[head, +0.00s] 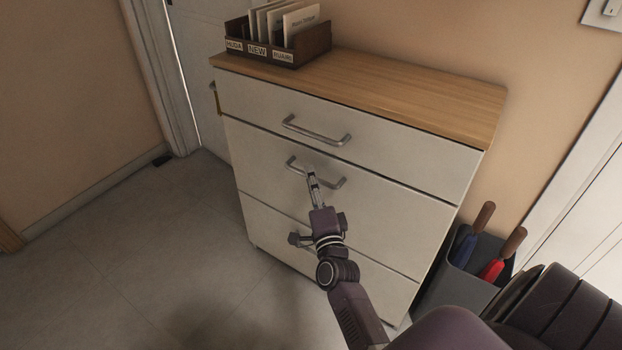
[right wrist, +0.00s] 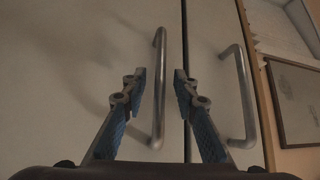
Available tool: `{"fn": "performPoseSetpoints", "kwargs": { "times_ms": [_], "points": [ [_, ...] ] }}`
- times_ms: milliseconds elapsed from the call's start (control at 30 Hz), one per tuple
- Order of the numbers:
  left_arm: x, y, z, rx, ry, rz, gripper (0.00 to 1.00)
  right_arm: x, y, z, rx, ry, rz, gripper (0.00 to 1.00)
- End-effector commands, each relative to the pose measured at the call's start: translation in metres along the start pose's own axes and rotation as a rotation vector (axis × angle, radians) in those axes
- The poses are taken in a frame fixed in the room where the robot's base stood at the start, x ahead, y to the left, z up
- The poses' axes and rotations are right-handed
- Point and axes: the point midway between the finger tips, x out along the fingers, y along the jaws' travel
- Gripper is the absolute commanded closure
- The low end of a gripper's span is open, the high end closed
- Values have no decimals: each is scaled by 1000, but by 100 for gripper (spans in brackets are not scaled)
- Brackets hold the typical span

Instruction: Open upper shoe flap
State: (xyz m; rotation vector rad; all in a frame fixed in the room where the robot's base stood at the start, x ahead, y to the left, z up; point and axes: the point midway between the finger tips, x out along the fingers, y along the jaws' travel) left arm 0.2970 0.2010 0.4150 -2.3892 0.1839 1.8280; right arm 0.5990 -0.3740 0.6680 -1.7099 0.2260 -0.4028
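The shoe cabinet (head: 380,85) has a white front with a top drawer (head: 385,138) and two flaps below it. The upper shoe flap (head: 395,208) is closed, and its metal bar handle (head: 334,184) is partly hidden by my right gripper (head: 312,178). In the right wrist view the gripper (right wrist: 160,76) is open, with the upper flap handle (right wrist: 159,100) in the gap between its fingers. I cannot tell whether the fingers touch the handle. The drawer handle (right wrist: 242,100) is to the right there. My left gripper is not in view.
The lower flap (head: 375,260) is closed, its handle partly behind my right arm. A dark box (head: 309,45) of envelopes stands on the wooden top. A grey bin (head: 450,285) with red and blue umbrellas stands at the cabinet's right. The floor (head: 140,250) to the left is clear.

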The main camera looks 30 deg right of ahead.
Motion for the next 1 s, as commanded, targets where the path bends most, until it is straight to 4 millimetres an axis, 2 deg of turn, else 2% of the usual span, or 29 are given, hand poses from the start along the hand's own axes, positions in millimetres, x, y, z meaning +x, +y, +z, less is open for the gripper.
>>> {"fn": "performPoseSetpoints", "kwargs": {
  "times_ms": [133,400,667,1000],
  "points": [
    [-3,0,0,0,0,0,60,10,0,0,-2,0,0,73],
    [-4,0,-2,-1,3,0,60,12,0,0,-2,0,1,73],
    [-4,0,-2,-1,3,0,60,12,0,0,-2,0,1,100],
    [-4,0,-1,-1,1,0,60,11,1,0,-1,-1,2,100]
  ]
}}
